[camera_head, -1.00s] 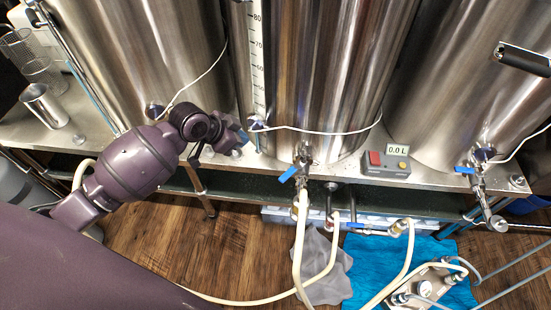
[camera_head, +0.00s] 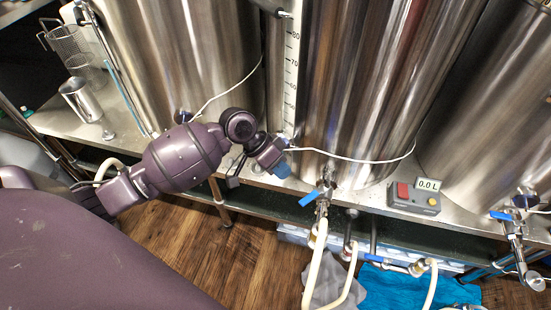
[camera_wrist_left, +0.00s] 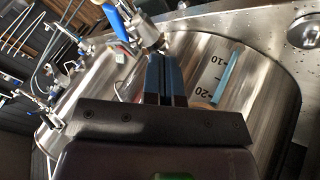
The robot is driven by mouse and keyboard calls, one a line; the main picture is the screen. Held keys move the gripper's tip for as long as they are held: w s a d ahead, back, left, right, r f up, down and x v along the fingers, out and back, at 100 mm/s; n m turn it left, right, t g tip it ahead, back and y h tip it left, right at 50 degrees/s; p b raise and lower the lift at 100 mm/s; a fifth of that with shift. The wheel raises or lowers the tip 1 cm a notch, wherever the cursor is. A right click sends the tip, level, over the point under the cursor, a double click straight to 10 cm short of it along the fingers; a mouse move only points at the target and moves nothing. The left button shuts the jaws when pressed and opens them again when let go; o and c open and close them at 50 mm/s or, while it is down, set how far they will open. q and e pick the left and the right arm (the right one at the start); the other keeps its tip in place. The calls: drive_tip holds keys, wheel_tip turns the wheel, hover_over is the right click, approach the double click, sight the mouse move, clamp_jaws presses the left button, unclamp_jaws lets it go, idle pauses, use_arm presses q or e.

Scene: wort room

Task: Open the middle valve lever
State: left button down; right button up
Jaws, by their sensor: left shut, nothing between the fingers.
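The middle valve (camera_head: 322,188) sits low on the front of the middle steel tank (camera_head: 365,80). Its blue lever (camera_head: 309,198) slants down to the left, with a hose hanging below the valve. My left gripper (camera_head: 283,171) is just up and left of the lever, apart from it, in front of the tank. In the left wrist view, its fingers (camera_wrist_left: 163,62) are together and empty. The blue lever (camera_wrist_left: 115,23) shows there ahead and to the left, beside the steel valve body (camera_wrist_left: 145,30). My right gripper is in neither current view.
A grey control box (camera_head: 414,198) reading 0.0 L stands right of the middle valve. Another blue-levered valve (camera_head: 510,218) is on the right tank. A thin white cable (camera_head: 350,158) crosses the middle tank. A metal cup (camera_head: 80,99) stands at the left.

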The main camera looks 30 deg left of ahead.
sight(316, 194)
use_arm(q)
drive_tip(key=d+f+b, duration=0.1)
drive_tip(key=d+f, duration=0.1)
drive_tip(key=d, duration=0.3)
drive_tip(key=shift+s+d+f, duration=0.25)
drive_tip(key=shift+s, duration=0.15)
use_arm(e)
drive_tip(key=shift+w+a+n, duration=0.25)
drive_tip(key=shift+w+n, duration=0.05)
drive_tip(key=shift+w, duration=0.35)
drive_tip(key=shift+r, duration=0.1)
